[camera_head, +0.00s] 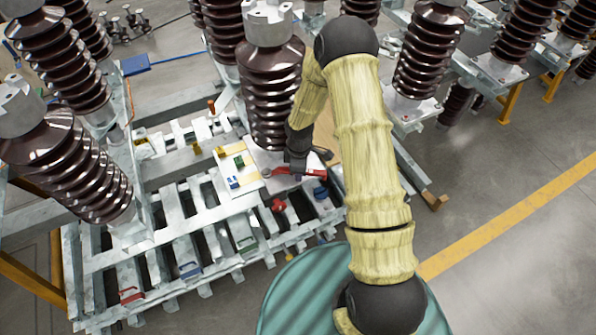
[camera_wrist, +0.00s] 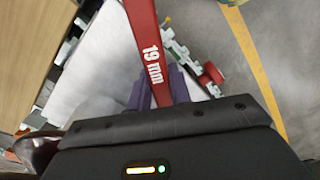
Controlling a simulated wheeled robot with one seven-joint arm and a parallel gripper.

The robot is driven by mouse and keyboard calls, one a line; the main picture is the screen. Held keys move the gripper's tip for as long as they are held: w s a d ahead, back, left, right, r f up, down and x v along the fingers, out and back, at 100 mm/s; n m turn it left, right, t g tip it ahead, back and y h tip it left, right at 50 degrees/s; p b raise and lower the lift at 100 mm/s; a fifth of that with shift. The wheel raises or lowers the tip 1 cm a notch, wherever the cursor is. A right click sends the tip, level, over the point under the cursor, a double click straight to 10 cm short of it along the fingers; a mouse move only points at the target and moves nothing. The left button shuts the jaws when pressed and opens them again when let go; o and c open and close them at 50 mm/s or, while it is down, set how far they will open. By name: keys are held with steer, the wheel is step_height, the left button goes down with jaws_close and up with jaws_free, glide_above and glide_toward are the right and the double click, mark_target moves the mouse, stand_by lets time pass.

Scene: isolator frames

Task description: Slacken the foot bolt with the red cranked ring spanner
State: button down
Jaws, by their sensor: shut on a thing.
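The red spanner (camera_head: 310,171) lies across my gripper (camera_head: 297,166) at the foot of the middle brown insulator (camera_head: 270,95). In the wrist view the red spanner (camera_wrist: 148,45) is marked "19 mm" and runs from between the purple fingers of my gripper (camera_wrist: 160,92) out past the top edge. The gripper is shut on its shank. In the head view a small end of the spanner shows left of the gripper, over the pale base plate. I cannot make out the foot bolt or whether the spanner touches it; the ring end is outside the wrist view.
A pale board (camera_head: 222,180) with small yellow, green and blue pieces lies left of the gripper. Brown insulators stand close on both sides. Open floor lies to the right.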

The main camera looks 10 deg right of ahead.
steer(key=shift+w+r, duration=0.15)
steer(key=shift+w, duration=0.05)
steer(key=shift+w+r+p, duration=0.25)
steer(key=shift+r+p, duration=0.3)
steer(key=shift+r, duration=0.15)
steer(key=shift+s+r+p, duration=0.1)
steer(key=shift+r+p, duration=0.3)
steer(key=shift+r, duration=0.2)
steer(key=shift+a+f, duration=0.1)
steer(key=shift+s+a+f+b, duration=0.1)
steer(key=shift+s+b, duration=0.15)
steer(key=shift+b, duration=0.05)
steer(key=s+a+m+b, duration=0.1)
steer(key=s+a+m, duration=0.1)
steer(key=m, duration=0.2)
steer(key=s+a+m+b, duration=0.1)
steer(key=s+a+m, duration=0.1)
steer(key=s+m, duration=0.1)
steer(key=s+a+m+b, duration=0.1)
steer(key=s+a+m, duration=0.1)
steer(key=m, duration=0.3)
steer(key=shift+s+a+b, duration=0.35)
steer(key=shift+s+a, duration=0.05)
steer(key=shift+a, duration=0.2)
